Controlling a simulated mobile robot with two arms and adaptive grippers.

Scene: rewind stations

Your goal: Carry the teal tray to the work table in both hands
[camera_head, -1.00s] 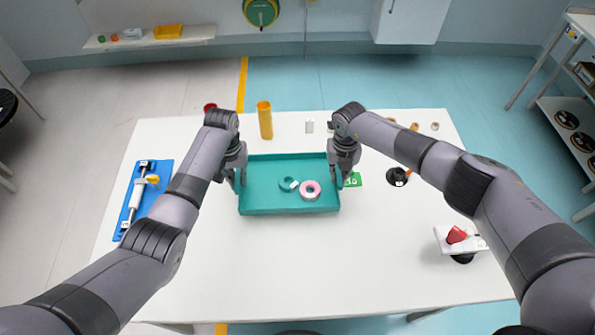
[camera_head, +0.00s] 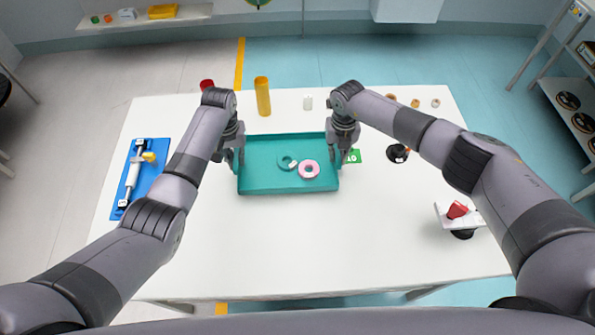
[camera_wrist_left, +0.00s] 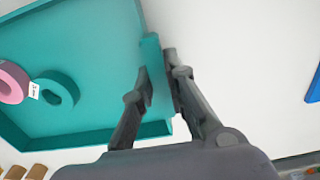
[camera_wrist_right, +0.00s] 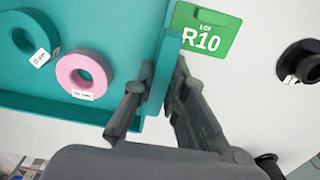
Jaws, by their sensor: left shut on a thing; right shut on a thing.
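The teal tray (camera_head: 270,182) is at the middle of the white work table (camera_head: 300,245). I cannot tell whether it touches the tabletop. A teal ring (camera_head: 284,164) and a pink ring (camera_head: 309,169) lie in it, each with a small white label. My left gripper (camera_head: 235,160) is shut on the tray's left wall, which shows between its fingers in the left wrist view (camera_wrist_left: 158,90). My right gripper (camera_head: 338,160) is shut on the right wall, also seen in the right wrist view (camera_wrist_right: 155,90).
A green card marked R10 (camera_head: 353,156) lies just right of the tray. A blue board (camera_head: 148,175) with a fixture is at left. A yellow cylinder (camera_head: 263,97) and red cup (camera_head: 207,85) stand behind. A small stand (camera_head: 462,217) is at right. The front of the table is clear.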

